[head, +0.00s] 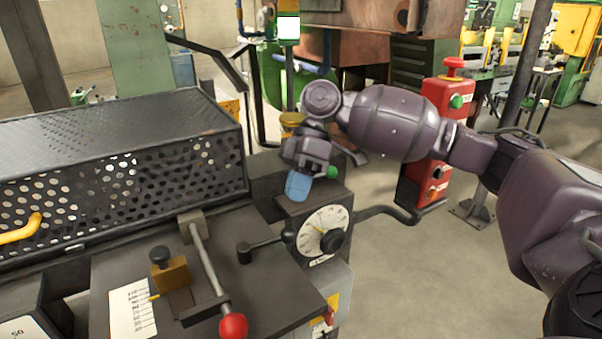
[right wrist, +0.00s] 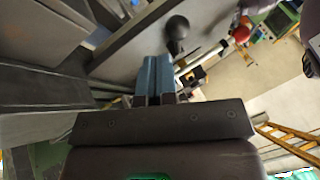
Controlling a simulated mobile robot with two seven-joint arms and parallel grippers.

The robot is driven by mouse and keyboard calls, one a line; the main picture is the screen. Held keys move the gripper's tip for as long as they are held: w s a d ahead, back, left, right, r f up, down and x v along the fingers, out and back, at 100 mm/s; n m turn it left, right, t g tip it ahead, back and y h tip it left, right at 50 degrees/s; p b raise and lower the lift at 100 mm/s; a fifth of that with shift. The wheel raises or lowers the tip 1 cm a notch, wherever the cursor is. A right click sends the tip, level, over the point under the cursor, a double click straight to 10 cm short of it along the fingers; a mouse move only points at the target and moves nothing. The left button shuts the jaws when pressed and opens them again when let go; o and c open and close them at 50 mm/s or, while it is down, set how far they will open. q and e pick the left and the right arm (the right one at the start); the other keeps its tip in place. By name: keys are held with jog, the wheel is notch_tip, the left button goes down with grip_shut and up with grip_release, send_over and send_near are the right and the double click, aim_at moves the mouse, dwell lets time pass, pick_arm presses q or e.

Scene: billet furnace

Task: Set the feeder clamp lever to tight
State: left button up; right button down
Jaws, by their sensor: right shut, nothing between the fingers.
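My right gripper (head: 298,187) has blue fingers that are shut and empty. It points down over the dark machine top, just behind the round dial (head: 322,234). In the right wrist view its fingers (right wrist: 156,72) are together. A short black lever (head: 265,246) with a knobbed end lies in front of the gripper, left of the dial. A black knobbed lever also shows just beyond the fingertips in the right wrist view (right wrist: 177,28). A longer steel lever (head: 207,262) ends in a red ball. No readable label tells which one is the clamp lever. My left gripper is out of view.
A perforated guard (head: 120,178) with a yellow handle stands at the left. A brass block (head: 171,276) with a black knob and a scale plate (head: 132,308) sit near the steel lever. A red control post (head: 437,140) stands behind my right arm.

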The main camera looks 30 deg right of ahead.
aim_at(269, 240)
jog(key=x, duration=0.4)
jog(key=shift+a+f, duration=0.15)
jog(key=shift+f, duration=0.15)
